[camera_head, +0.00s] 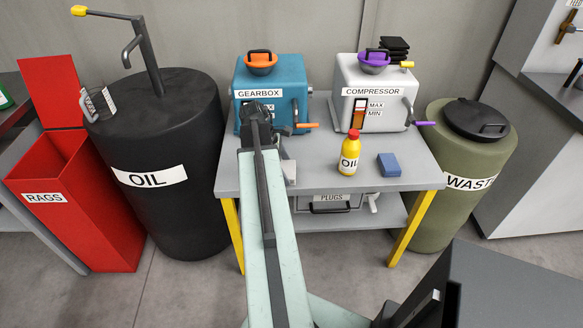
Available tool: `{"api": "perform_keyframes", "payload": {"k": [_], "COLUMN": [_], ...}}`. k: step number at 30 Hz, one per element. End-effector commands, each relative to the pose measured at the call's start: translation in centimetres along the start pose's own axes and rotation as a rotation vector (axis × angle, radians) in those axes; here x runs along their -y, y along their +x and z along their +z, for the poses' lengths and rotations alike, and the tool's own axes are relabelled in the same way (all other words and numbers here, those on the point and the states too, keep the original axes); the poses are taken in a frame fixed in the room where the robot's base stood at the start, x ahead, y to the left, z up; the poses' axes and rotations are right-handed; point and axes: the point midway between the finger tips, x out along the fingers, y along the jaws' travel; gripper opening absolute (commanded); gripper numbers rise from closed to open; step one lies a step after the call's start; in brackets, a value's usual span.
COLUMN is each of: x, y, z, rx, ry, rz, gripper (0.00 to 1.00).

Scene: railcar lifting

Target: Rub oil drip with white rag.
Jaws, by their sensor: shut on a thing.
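My arm reaches up over the grey workbench (330,205), and my gripper (284,155) shows only in part behind my own arm link. It is shut on the white rag (290,172), a small pale patch at the bench surface, just right of the arm. I cannot tell whether the rag touches the bench. I cannot make out the oil drip; my arm hides part of the bench and of the blue gearbox (285,78).
A yellow oil bottle (349,158) and a blue block (388,165) stand on the bench to the right. Behind is the white compressor (350,75). A black oil drum (185,220) and red rags bin (75,220) stand left, a green waste drum (460,200) right.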

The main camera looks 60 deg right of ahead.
Motion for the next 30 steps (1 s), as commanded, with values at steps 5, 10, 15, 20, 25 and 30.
{"api": "perform_keyframes", "payload": {"k": [5, 10, 15, 20, 25, 30], "x": [0.0, 0.0, 0.1, 0.2, 0.2, 0.3], "y": [-0.1, -0.5, -1.0, -1.2, -1.5, -2.2], "z": [-0.2, -1.2, -2.7, -3.1, -3.7, -5.2], "rx": [0.000, 0.000, 0.000, 0.000, 0.000, 0.000], "ry": [0.000, 0.000, 0.000, 0.001, 0.000, 0.000], "rz": [0.000, 0.001, 0.001, 0.001, 0.001, 0.002], "gripper": [0.58, 0.58, 0.58, 0.58, 0.58, 0.58]}}
